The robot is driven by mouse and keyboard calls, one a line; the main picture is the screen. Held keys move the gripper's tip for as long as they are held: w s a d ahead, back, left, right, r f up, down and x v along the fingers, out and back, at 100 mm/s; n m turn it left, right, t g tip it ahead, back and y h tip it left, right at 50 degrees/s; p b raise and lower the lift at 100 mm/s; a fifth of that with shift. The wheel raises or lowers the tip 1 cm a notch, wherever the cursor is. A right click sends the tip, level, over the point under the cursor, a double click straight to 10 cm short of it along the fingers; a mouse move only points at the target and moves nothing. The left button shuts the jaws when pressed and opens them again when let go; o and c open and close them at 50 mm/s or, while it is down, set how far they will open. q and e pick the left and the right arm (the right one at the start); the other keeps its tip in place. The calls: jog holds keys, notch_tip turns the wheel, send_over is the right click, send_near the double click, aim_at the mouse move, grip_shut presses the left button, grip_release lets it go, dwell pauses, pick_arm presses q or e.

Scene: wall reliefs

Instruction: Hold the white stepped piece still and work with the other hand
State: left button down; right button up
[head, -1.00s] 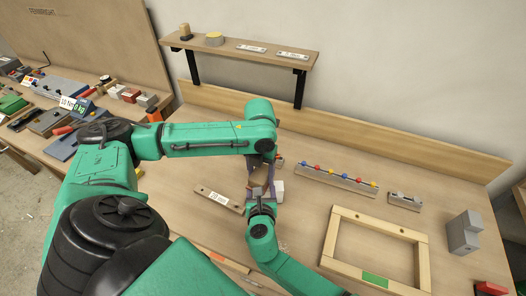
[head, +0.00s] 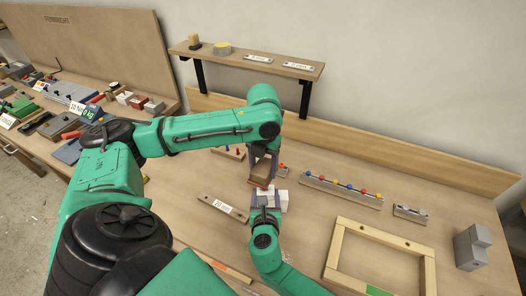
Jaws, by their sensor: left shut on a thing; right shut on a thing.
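The white stepped piece (head: 283,198) is on the bench at the centre, partly hidden by my grippers. My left gripper (head: 262,184) comes down from above with its tips at the top of the white piece. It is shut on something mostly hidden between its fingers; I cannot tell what. My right gripper (head: 266,207) is low at the near side of the white piece and appears shut on it. The contact itself is hidden by the gripper's own body.
A labelled bar (head: 223,207) lies just left of the grippers. A rail with coloured knobs (head: 342,191), a small grey block (head: 411,214), a wooden frame (head: 345,225) and a grey stepped block (head: 470,250) stand to the right. A shelf (head: 245,61) hangs behind.

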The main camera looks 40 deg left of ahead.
dwell(0.4)
pick_arm(q)
jog(key=shift+t, duration=0.5)
jog(key=shift+w+a+f, duration=0.1)
jog(key=shift+w+f, duration=0.15)
jog(key=shift+f, duration=0.85)
jog(key=shift+w+a+f, duration=0.1)
jog(key=shift+w+f, duration=0.1)
jog(key=shift+f, duration=0.9)
jog(key=shift+f, duration=0.7)
jog(key=shift+d, duration=0.1)
